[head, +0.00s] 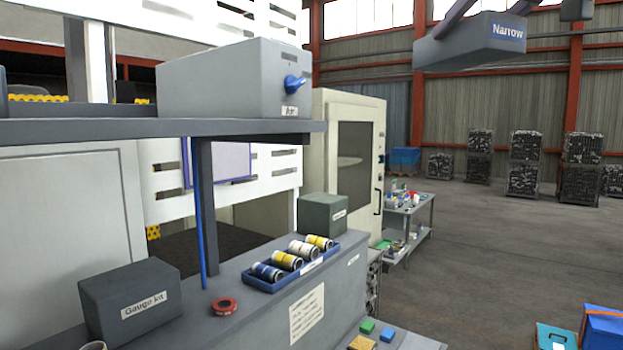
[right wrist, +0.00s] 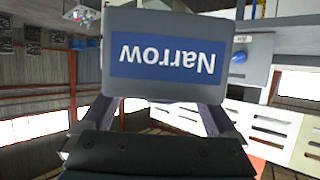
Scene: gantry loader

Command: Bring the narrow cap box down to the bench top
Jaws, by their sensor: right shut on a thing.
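The narrow cap box (head: 465,45) is grey with a blue "Narrow" label and hangs in the air at the upper right of the head view, away from the shelf. My right gripper (head: 462,16) is shut on it from above. In the right wrist view the box (right wrist: 175,88) sits between the fingers, its label upside down. The bench top (head: 238,292) is grey and runs along the lower left, below the shelf and well left of the box. My left gripper is out of view.
A shelf (head: 215,128) over the bench holds a grey box with a blue knob (head: 235,80). On the bench are a Gauge kit box (head: 130,298), a red ring (head: 224,306), a blue tray (head: 264,284) of rolls and a dark green box (head: 323,214). Bare bench top shows around them.

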